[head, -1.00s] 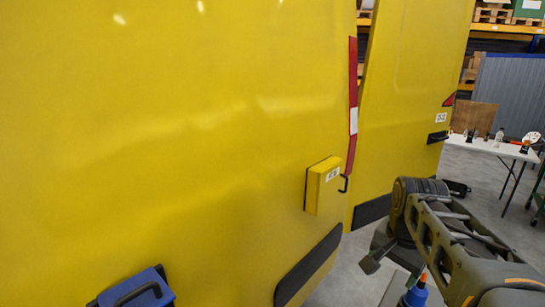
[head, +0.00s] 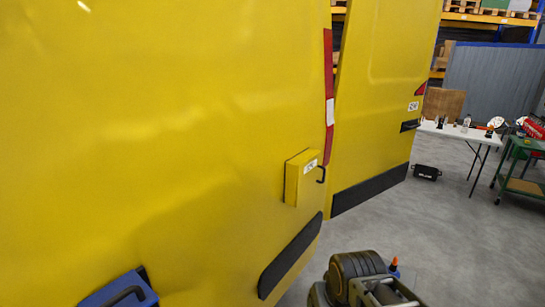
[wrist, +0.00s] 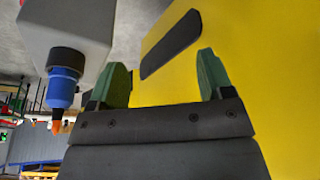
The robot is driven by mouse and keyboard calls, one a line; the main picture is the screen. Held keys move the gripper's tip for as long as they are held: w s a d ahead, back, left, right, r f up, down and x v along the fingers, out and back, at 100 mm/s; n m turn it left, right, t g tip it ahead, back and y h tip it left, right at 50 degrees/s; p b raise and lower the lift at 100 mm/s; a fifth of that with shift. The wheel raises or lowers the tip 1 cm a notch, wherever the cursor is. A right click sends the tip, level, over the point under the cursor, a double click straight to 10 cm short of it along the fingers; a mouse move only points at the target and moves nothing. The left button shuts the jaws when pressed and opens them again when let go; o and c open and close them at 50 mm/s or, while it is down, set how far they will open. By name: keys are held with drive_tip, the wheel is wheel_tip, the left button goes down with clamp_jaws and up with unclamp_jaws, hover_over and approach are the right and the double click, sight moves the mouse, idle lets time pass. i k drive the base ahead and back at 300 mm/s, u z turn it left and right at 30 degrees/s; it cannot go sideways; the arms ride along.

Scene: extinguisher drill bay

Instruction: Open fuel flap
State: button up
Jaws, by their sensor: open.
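The fuel flap (head: 303,178) is a small yellow box-like panel with a white label and a dark hook-shaped handle (head: 321,174) at its right side. It sits on the yellow van side (head: 170,110), low and near the red stripe, and looks closed. My gripper (wrist: 163,84) shows in the wrist view with its two green fingers wide apart and nothing between them. Beyond the fingers are the yellow panel and a black trim strip (wrist: 171,45). In the head view my arm is at the bottom, below and right of the flap; the fingers are out of that view.
An open yellow door (head: 385,90) stands right of the flap. A blue object (head: 122,288) is at the lower left against the van. A white table (head: 460,132) with small items and a green cart (head: 520,165) stand at right.

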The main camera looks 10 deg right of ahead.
sight(308, 182)
drive_tip(key=u, duration=0.05)
drive_tip(key=k, duration=1.25)
drive_tip(key=u, duration=0.8)
drive_tip(key=i, duration=1.35)
drive_tip(key=z, duration=0.8)
drive_tip(key=i, duration=0.55)
drive_tip(key=z, duration=0.5)
